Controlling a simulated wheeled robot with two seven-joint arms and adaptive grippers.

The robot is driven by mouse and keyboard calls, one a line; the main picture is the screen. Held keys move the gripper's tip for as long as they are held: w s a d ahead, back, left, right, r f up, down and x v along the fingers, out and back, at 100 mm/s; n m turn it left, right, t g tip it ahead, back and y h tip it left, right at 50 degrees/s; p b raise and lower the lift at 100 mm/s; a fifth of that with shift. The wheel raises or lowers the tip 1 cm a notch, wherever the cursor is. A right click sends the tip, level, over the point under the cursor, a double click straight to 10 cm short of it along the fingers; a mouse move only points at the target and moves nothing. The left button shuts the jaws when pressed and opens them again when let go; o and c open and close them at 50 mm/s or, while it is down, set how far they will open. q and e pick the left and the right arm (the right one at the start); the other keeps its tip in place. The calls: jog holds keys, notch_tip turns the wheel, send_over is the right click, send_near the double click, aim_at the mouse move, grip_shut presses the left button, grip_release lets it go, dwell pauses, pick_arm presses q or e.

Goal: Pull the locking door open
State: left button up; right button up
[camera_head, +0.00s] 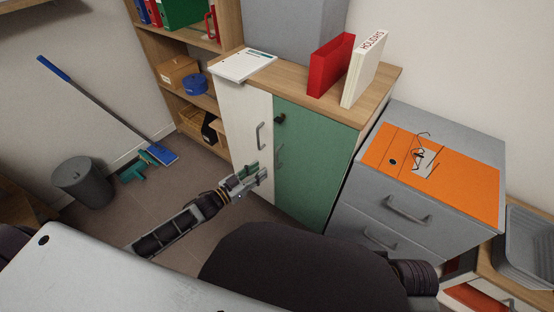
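A low cabinet has a white door (247,127) on the left and a green door (312,165) on the right. The green door carries a dark lock (280,119) near its top left corner and an upright handle (279,156) below it. The white door has its own upright handle (260,136). Both doors look closed. My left gripper (259,175) is in front of the cabinet, below the handles and near the line between the doors. Its fingers are apart with nothing seen between them, and it looks clear of both handles. My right gripper is out of view.
A grey drawer unit (374,210) with an orange folder (467,187) stands right of the cabinet. A red binder (331,66) and white binder (363,72) stand on the cabinet top. A bin (83,183) and broom (104,107) are at left. Floor before the white door is clear.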

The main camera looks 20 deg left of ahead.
aim_at(277, 167)
pick_arm(q)
jog(key=shift+b+x, duration=1.45)
jog(key=shift+x, duration=3.65)
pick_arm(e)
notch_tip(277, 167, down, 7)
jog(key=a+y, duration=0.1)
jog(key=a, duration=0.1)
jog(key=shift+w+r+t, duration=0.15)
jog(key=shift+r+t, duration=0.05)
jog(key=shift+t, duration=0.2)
pick_arm(q)
jog(key=shift+c, duration=0.4)
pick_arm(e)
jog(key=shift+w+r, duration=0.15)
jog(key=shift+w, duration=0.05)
pick_arm(q)
grip_shut()
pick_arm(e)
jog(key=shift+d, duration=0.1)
